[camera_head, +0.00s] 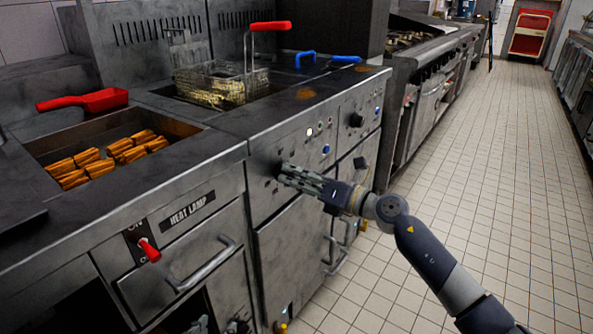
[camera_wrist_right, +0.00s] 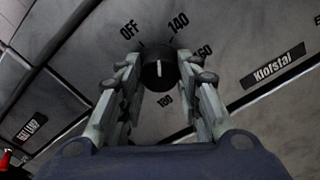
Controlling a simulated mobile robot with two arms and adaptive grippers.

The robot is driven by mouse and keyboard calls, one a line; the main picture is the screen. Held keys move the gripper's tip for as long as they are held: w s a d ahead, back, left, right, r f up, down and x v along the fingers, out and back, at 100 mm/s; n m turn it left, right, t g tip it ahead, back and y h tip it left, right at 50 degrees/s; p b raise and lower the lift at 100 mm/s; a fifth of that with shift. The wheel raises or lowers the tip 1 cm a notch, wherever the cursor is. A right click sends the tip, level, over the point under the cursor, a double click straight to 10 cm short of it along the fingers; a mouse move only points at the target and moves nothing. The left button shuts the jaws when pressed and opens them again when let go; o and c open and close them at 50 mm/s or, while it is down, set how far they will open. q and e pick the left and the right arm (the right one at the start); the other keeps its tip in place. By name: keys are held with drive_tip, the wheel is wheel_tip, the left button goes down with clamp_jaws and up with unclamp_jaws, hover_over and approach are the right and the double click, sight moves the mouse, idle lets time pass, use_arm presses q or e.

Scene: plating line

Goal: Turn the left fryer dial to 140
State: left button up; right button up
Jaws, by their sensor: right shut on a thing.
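The left fryer dial (camera_wrist_right: 160,72) is a round black knob with a white pointer line, seen in the right wrist view. The line points up, between the OFF and 140 labels on the panel. My right gripper (camera_wrist_right: 158,78) has its fingers on both sides of the dial and is shut on it. In the head view my right gripper (camera_head: 284,176) reaches the fryer's front panel from the right, and its fingers hide the dial. My left gripper is not in view.
A second dial (camera_head: 356,119) sits further right on the panel. A fry basket (camera_head: 222,84) with a red handle stands above. The heat lamp station (camera_head: 215,150) holds fries, with a red switch (camera_head: 149,250) below. The tiled floor (camera_head: 470,170) to the right is clear.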

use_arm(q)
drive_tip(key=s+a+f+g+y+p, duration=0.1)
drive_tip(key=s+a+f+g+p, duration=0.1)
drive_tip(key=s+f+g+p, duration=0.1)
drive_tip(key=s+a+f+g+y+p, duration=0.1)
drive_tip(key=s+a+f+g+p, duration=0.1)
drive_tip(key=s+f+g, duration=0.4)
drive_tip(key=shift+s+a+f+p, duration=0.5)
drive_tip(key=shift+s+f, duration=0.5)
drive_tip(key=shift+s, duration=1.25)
use_arm(e)
drive_tip(key=shift+m, duration=2.6)
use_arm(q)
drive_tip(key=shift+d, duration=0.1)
use_arm(e)
drive_tip(key=o, duration=1.1)
drive_tip(key=v, duration=1.2)
